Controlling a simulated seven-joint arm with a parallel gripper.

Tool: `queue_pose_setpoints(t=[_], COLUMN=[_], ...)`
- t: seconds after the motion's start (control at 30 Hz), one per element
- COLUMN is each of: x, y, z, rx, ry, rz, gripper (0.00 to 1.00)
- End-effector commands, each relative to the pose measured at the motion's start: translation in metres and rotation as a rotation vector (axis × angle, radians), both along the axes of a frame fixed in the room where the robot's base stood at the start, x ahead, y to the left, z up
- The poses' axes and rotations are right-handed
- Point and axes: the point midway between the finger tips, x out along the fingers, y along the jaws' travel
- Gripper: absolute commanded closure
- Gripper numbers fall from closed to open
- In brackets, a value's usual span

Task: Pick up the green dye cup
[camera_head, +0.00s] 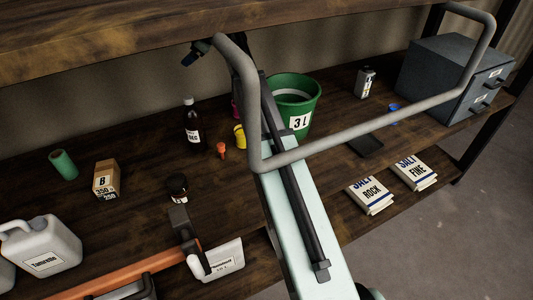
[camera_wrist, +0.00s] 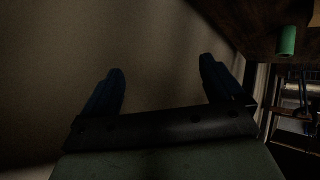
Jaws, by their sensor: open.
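I see no small green cup that I can name for sure as the green dye cup. A small yellow cup (camera_head: 239,136) stands left of my arm, with a magenta one (camera_head: 235,110) partly hidden behind the arm. A green cylinder (camera_head: 63,164) lies or stands at the left of the bench; it also shows at the top right of the wrist view (camera_wrist: 287,40). My gripper (camera_head: 194,52) is raised near the back wall, below the upper shelf. Its blue fingers (camera_wrist: 160,88) are wide apart with nothing between them. My arm hides part of the bench.
A green 3 L bucket (camera_head: 303,92) stands behind my arm. A dark bottle (camera_head: 192,128), a box marked B (camera_head: 106,179), a dark jar (camera_head: 177,187) and a white jug (camera_head: 43,248) stand left. Salt packs (camera_head: 370,196) and grey drawers (camera_head: 450,75) are right. The upper shelf (camera_head: 120,35) overhangs.

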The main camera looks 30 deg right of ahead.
Motion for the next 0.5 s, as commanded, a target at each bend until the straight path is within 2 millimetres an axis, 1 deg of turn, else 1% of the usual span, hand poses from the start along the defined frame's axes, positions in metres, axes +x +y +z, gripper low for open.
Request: queue_pose_setpoints(t=[0.03,0.07,0.13,0.2,0.27,0.3,0.37,0.47,0.5], x=[-0.014,-0.021,-0.038,-0.057,-0.075,-0.088,-0.107,-0.143,-0.159], y=[0.012,0.014,0.016,0.013,0.006,0.000,-0.011,-0.032,-0.042], z=[-0.004,-0.007,-0.016,-0.027,-0.039,-0.046,-0.058,-0.078,-0.086], rx=[-0.014,-0.025,-0.051,-0.080,-0.108,-0.127,-0.156,-0.206,-0.226], ry=[0.022,0.039,0.081,0.127,0.172,0.205,0.254,0.344,0.384], rz=[0.028,0.038,0.055,0.061,0.057,0.053,0.039,0.008,-0.010], gripper=[0.06,0.06,0.06,0.06,0.06,0.06,0.06,0.06,0.06])
